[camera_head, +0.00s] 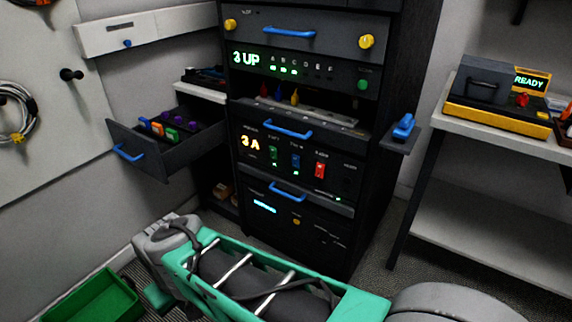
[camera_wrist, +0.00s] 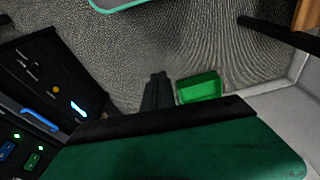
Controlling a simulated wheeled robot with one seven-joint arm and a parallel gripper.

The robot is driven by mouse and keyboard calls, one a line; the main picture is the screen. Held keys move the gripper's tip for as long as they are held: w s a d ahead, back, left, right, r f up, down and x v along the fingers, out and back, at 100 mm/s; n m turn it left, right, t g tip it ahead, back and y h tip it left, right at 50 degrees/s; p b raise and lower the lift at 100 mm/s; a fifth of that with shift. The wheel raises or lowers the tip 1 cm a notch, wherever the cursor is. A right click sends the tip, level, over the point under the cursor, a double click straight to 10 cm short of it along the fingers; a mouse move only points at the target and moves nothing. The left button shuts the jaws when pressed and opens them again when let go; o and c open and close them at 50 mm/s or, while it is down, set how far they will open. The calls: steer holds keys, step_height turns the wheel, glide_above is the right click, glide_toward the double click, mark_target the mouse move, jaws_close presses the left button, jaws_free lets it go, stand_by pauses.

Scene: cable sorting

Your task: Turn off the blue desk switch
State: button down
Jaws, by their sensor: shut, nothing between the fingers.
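A blue switch (camera_head: 296,161) sits on the black rack's middle panel, between a green switch (camera_head: 273,153) and a red lit switch (camera_head: 320,169). The blue switch also shows at the lower left edge of the wrist view (camera_wrist: 5,150), beside the green one (camera_wrist: 32,160). Small green lights glow by both. A separate blue device (camera_head: 403,127) rests on a small shelf at the rack's right side; I cannot tell its state. My gripper (camera_wrist: 157,76) is shut and empty, above the floor and apart from the rack. Its fingertips are not clear in the head view.
An open drawer (camera_head: 150,165) with coloured parts juts out left of the rack. A green bin (camera_head: 92,298) stands on the floor at lower left; it also shows beyond my gripper (camera_wrist: 200,88). A white table (camera_head: 470,126) with a yellow device (camera_head: 495,117) stands right.

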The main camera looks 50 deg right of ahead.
steer(key=w+d+f+m+h+b, duration=0.1)
steer(key=w+d+f+h+b, duration=0.15)
steer(key=w+d, duration=0.45)
steer(key=w+d+f+m+t+h+b, duration=0.1)
steer(key=w+d+f+h, duration=0.2)
steer(key=d, duration=0.9)
steer(key=w+d+f+h+b, duration=0.1)
steer(key=w+d+h+b, duration=0.1)
steer(key=w+d+h, duration=0.5)
steer(key=s+d+r+n+g+h+b, duration=0.1)
steer(key=s+d+r+n+h+b, duration=0.2)
steer(key=d, duration=1.2)
steer(key=h, duration=0.3)
steer(key=shift+d+g+h, duration=0.15)
steer(key=shift+g+h, duration=0.2)
steer(key=shift+g, duration=0.05)
steer(key=shift+s+d, duration=0.1)
glide_toward(294, 158)
steer(key=d, duration=0.6)
steer(key=shift+d+r, duration=0.3)
steer(key=shift+r, duration=0.1)
steer(key=shift+w+d+r, duration=0.1)
steer(key=shift+w, duration=0.1)
